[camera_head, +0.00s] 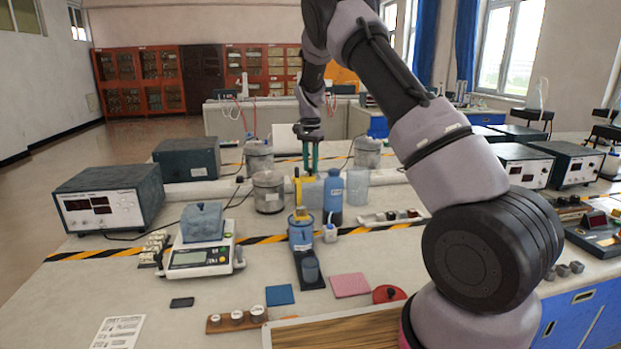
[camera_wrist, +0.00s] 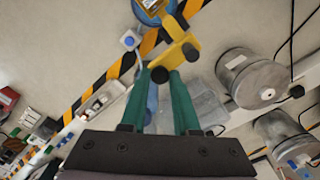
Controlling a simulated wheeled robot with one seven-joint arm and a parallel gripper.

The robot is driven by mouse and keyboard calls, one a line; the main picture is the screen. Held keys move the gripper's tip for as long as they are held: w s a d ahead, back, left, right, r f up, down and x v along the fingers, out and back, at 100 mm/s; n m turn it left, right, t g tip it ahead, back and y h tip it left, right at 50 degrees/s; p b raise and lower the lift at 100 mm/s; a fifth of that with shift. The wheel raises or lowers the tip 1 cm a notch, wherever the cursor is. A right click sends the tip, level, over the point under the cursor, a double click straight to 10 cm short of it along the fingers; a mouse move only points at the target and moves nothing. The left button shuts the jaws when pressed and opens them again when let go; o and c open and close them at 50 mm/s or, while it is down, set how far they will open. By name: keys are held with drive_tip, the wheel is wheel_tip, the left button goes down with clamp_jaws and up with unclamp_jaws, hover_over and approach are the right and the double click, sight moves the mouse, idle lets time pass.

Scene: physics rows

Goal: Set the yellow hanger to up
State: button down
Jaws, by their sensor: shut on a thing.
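The yellow hanger (camera_head: 298,187) is a small yellow piece with dark round knobs, seen at my fingertips. In the wrist view the yellow hanger (camera_wrist: 176,48) lies just beyond the tips of the green fingers. My gripper (camera_head: 311,170) points down at the middle of the bench, and its fingers are closed on the hanger. It also shows in the wrist view (camera_wrist: 159,78). The exact contact is partly hidden, and I cannot tell the hanger's setting.
A blue container (camera_head: 301,238) with a brass-coloured thing at its top stands nearer. A blue bottle (camera_head: 333,199) and clear containers stand right of and behind the hanger. Grey lidded pots (camera_head: 268,196) are to its left. A scale (camera_head: 200,259) stands front left.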

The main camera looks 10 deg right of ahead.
drive_tip(key=shift+w+r, duration=0.15)
drive_tip(key=shift+r, duration=0.15)
drive_tip(key=c, duration=0.9)
unclamp_jaws()
drive_tip(key=shift+c, duration=0.2)
drive_tip(key=shift+o, duration=1.4)
drive_tip(key=shift+r, duration=0.1)
wheel_tip(320, 180, up, 11)
drive_tip(key=shift+f, duration=0.2)
